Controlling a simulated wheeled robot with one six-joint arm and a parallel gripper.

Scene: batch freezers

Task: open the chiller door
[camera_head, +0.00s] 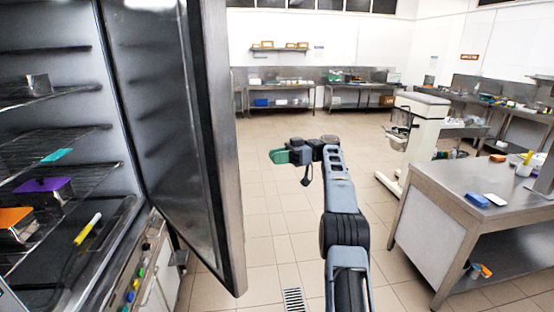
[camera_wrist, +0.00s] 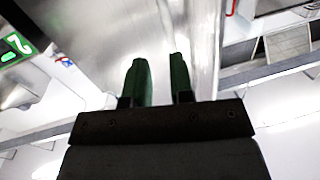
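The chiller door (camera_head: 170,110) stands wide open on the left of the head view, swung out from the lit cabinet. Its free edge (camera_head: 220,150) is toward the middle of the picture. My gripper (camera_head: 276,156) is in mid-air to the right of that edge, with a gap between them in the picture. In the wrist view my gripper's two green fingers (camera_wrist: 159,62) are apart, with nothing visible between them. A pale metal panel fills the view beyond the fingers; it looks like the door. The door's handle cannot be made out.
Inside the chiller are wire shelves (camera_head: 75,140) with a purple-lidded pan (camera_head: 43,186), an orange-lidded pan (camera_head: 14,219) and a yellow-and-white stick (camera_head: 88,229). A steel table (camera_head: 440,190) stands at right, a cream machine (camera_head: 421,130) behind it. The tiled floor between is open, with a drain grate (camera_head: 294,300).

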